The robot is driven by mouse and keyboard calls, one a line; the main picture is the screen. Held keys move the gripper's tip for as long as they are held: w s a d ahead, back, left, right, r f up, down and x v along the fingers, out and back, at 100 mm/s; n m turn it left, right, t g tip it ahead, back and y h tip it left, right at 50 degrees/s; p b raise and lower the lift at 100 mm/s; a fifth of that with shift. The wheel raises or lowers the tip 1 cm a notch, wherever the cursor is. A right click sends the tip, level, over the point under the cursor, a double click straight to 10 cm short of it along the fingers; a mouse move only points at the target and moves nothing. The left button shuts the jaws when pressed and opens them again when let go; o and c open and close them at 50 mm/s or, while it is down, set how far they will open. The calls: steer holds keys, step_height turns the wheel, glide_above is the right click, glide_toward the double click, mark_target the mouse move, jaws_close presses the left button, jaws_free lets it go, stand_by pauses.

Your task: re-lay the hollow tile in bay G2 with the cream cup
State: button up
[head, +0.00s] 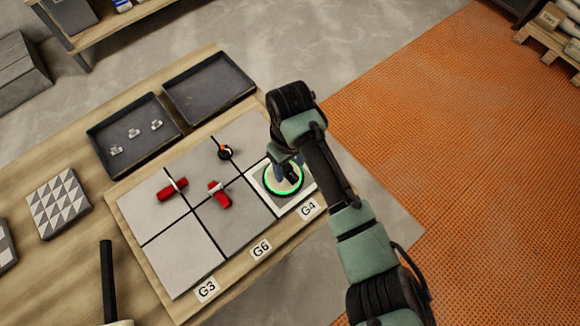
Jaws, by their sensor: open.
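The tile board (190,300) carries grey tiles in a grid with dark joints. Labels G3 (207,289), G6 (261,249) and G4 (308,209) show on its front edge. I cannot read a G2 label. At the G4 end, a white square (284,212) bears a glowing green ring (269,191) with a dark middle. My gripper (288,170) is open, pointing down over this ring and partly hiding it. I cannot tell whether it touches anything. No cup is clearly recognisable; a cream piece (118,323) is cut off at the bottom edge below a black handle (107,280).
Two red pieces (172,188) (219,195) and a black-and-orange knob (225,152) stand on the tiles. A dark tray (105,170) holds small metal clips; another tray (210,88) looks empty. A triangle-patterned tile (59,203) lies left. Orange matting (450,130) covers the right floor.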

mark_target(290, 172)
steer(key=shift+f, duration=1.75)
jaws_close()
stand_by(0.4)
stand_by(0.4)
jaws_free()
